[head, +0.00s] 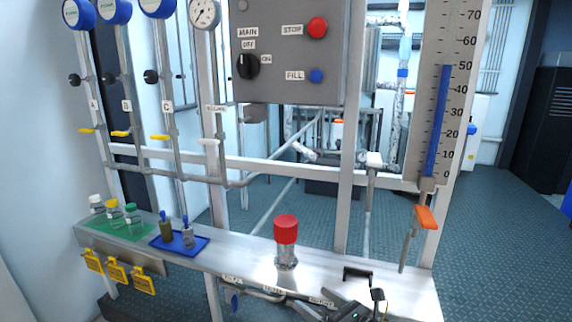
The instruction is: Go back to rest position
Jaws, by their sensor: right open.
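My right gripper (367,285) shows at the bottom edge, low over the right part of the metal shelf (325,265). Its dark fingers are apart, with nothing seen between them. Most of my right arm is out of the picture. My left gripper is not in view.
A red-capped metal cylinder (286,241) stands on the shelf, left of my right gripper. An orange-handled valve (426,217) hangs to the right. Bottles stand on a green mat (120,231), and small items on a blue tray (180,241). A grey control panel (287,50) is above.

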